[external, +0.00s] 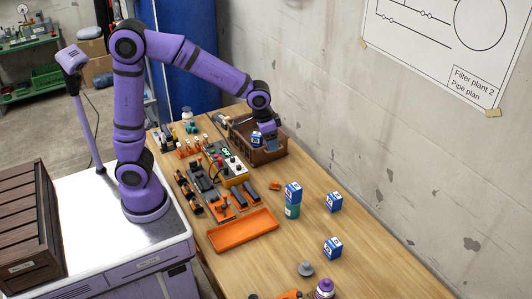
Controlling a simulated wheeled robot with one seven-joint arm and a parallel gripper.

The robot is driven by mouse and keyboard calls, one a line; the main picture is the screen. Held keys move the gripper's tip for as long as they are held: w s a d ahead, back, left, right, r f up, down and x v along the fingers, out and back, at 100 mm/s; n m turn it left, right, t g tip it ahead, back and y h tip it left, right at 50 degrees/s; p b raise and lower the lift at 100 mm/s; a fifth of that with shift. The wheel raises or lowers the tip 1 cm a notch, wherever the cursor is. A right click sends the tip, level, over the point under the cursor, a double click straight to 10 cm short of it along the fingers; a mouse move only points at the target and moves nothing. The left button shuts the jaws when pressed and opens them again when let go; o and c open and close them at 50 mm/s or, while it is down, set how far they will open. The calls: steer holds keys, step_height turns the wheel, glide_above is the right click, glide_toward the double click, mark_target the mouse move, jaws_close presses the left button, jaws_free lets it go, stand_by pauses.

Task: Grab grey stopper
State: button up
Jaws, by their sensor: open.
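A small grey object with a knob on top, which looks like the grey stopper (305,268), sits on the wooden table near the bottom of the external view. My gripper (270,143) is far from it, at the back of the table, pointing down over the brown crate (273,156). The gripper is open. A blue and white box (257,138) shows beside the gripper at the crate; I cannot tell whether they touch.
Blue and white boxes (334,202) (333,248) stand on the right side of the table, another (293,193) on a teal container (292,211). An orange tray (243,233) lies in the middle. A purple-capped bottle (324,289) stands close to the stopper. Tools fill the left side.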

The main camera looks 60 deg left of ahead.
steer(key=w+d+f+m+g, duration=0.1)
steer(key=w+d+f, duration=0.3)
steer(key=d+f, duration=0.9)
steer(key=m+g+y, duration=0.1)
steer(key=m, duration=0.1)
glide_toward(306, 268)
steer(key=shift+w+a+f, duration=0.25)
steer(key=shift+w+a, duration=0.2)
steer(key=shift+w, duration=0.05)
steer(key=shift+w+a+f, duration=0.3)
steer(key=shift+w+a, duration=0.1)
steer(key=shift+w, duration=0.1)
steer(key=shift+s+d+f, duration=0.2)
steer(key=shift+f, duration=0.35)
step_height(306, 268, down, 10)
steer(key=shift+s+d+f, duration=0.1)
steer(key=shift+f, duration=0.1)
steer(key=c, duration=0.6)
